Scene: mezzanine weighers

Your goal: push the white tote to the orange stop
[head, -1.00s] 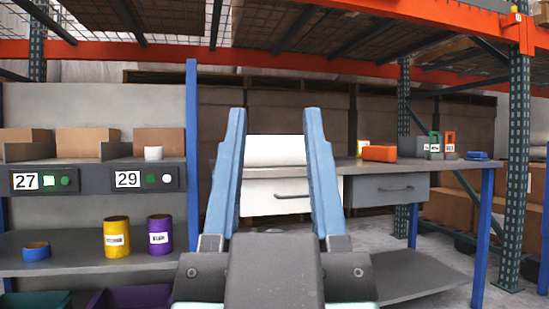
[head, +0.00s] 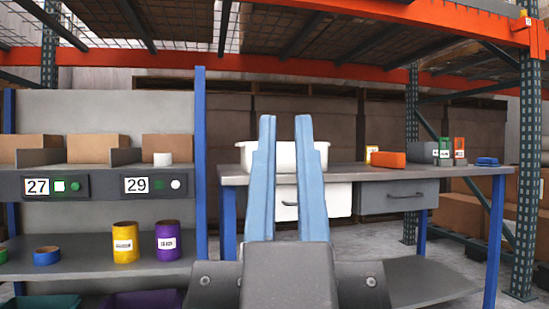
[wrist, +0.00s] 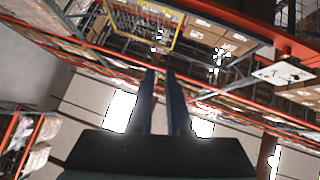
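The white tote (head: 250,157) stands on the grey bench top (head: 232,176) in the head view, partly hidden behind my gripper's fingers. The orange stop (head: 391,160) is a low orange block on the same bench, to the right of the tote with bare bench top between them. My gripper (head: 286,118) is raised in front of the bench. Its two blue fingers are apart with a narrow gap, and nothing is held between them. The gripper also shows in the wrist view (wrist: 160,72), which shows neither tote nor stop.
Drawers (head: 398,197) hang under the bench. A shelf (head: 100,250) at left holds yellow and purple cans. A blue post (head: 201,150) separates them.

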